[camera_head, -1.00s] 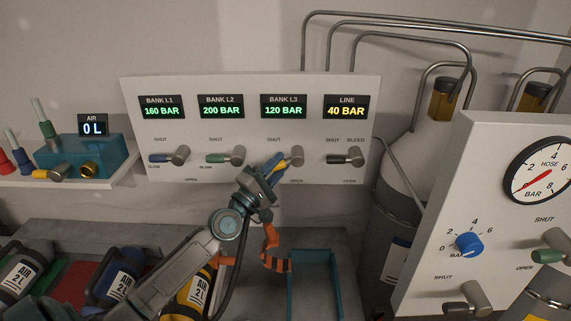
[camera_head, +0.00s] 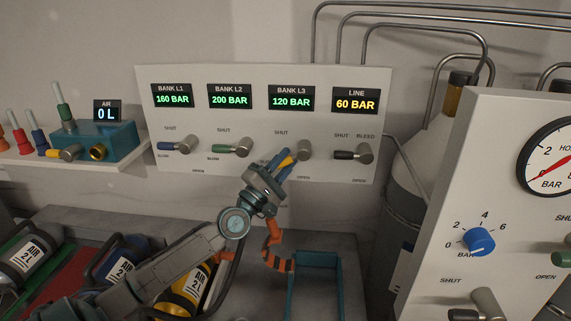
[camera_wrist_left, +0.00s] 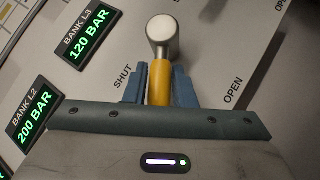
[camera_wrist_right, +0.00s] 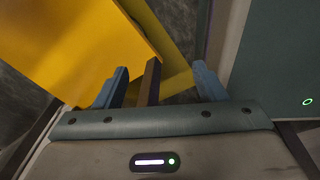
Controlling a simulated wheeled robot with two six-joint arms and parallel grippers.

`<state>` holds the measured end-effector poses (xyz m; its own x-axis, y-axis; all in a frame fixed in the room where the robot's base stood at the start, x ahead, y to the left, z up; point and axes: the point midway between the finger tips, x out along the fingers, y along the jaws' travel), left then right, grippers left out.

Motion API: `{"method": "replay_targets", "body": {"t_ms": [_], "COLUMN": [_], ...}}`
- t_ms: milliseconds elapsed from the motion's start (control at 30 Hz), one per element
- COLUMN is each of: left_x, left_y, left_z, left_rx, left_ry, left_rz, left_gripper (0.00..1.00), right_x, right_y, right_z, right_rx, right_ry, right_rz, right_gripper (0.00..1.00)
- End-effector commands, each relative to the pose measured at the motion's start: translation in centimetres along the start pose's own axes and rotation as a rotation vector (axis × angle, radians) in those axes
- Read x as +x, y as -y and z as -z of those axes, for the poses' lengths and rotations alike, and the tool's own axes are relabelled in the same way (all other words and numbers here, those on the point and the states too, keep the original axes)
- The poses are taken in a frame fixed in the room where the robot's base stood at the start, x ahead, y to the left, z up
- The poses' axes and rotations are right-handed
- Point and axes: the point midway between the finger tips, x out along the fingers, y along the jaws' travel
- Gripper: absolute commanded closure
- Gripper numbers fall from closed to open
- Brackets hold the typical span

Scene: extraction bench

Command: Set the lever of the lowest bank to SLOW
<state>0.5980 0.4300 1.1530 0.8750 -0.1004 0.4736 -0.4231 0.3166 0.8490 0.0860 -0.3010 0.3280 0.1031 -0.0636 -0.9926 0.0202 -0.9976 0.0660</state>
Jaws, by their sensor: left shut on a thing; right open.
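The panel shows BANK L3 at 120 BAR (camera_head: 291,103), the lowest of the three bank readings. Its yellow lever (camera_head: 287,160) points down and left from the round metal hub (camera_head: 304,150). My left gripper (camera_head: 276,168) is shut on this lever, with a blue finger on each side. In the left wrist view the lever (camera_wrist_left: 160,82) lies between the fingers, between the SHUT and OPEN labels. The gripper hides L3's SLOW marking. My right gripper (camera_wrist_right: 160,82) is open and shows only in its wrist view, with a brown bar between its fingers.
LINE reads 60 BAR (camera_head: 356,104). A second panel with a gauge (camera_head: 555,155) stands at right. Cylinders (camera_head: 186,290) lie below my left arm.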

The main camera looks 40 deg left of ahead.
Motion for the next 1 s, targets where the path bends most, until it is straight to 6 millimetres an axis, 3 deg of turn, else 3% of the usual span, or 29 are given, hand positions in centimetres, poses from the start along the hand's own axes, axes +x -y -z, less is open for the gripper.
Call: {"method": "replay_targets", "body": {"t_ms": [33, 133, 567, 1000], "left_x": [0.0, 0.0, -0.8, -7.0], "left_y": [0.0, 0.0, 0.2, 0.3], "left_z": [0.0, 0.0, 0.1, 0.0], "left_rx": [-0.001, 0.000, 0.003, 0.004], "left_ry": [0.000, 0.000, 0.001, 0.001], "left_rz": [0.001, 0.001, 0.004, 0.008], "left_gripper": [0.75, 0.55, 0.55, 0.55], "right_x": [0.0, 0.0, 0.2, 1.4], "right_y": [-0.1, -0.3, -1.3, -1.1], "right_z": [0.0, 0.0, -0.2, 0.2], "right_rx": [0.000, -0.002, -0.006, -0.006], "right_ry": [0.000, 0.000, 0.002, -0.005], "right_rz": [-0.001, -0.004, -0.014, -0.013], "right_gripper": [0.35, 0.35, 0.35, 0.35]}}
